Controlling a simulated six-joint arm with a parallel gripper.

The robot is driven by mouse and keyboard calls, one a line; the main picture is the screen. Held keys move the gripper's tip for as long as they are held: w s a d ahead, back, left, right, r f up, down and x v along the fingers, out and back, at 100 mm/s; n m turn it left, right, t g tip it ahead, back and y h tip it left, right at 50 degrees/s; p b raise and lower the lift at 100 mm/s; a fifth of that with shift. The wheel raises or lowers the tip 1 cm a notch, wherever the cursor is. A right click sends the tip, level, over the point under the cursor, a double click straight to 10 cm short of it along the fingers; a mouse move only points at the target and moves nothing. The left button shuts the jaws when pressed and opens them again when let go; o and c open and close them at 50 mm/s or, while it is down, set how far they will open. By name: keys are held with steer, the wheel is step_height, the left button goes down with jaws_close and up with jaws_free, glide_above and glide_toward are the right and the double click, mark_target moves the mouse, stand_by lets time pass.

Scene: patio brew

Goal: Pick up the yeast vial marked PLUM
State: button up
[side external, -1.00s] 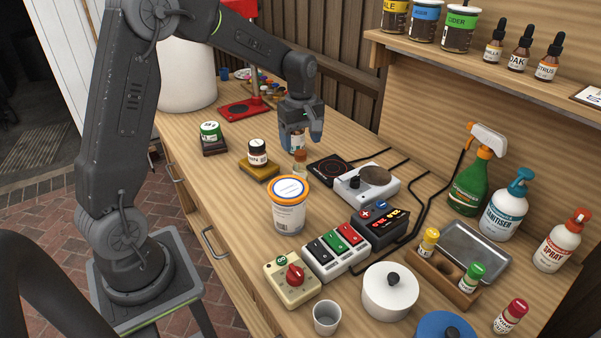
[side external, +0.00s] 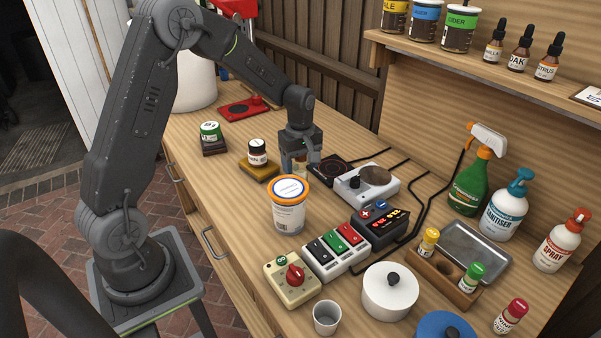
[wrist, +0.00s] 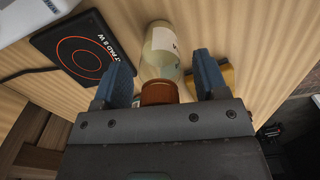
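My gripper (side external: 300,168) is low over the middle of the bench, pointing down. In the wrist view its two blue-grey fingers (wrist: 162,80) stand on either side of a clear vial with a brown cap (wrist: 160,92), with a narrow gap on each side. The vial's white label shows only partly and its word cannot be read. In the side view this vial (side external: 299,171) is mostly hidden by the fingers and the tub in front. I cannot read PLUM on any vial.
A white tub with an orange-rimmed lid (side external: 289,205) stands just in front of my gripper. Capped vials stand at lower right (side external: 429,242).

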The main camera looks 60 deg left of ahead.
steer(key=c, duration=0.9)
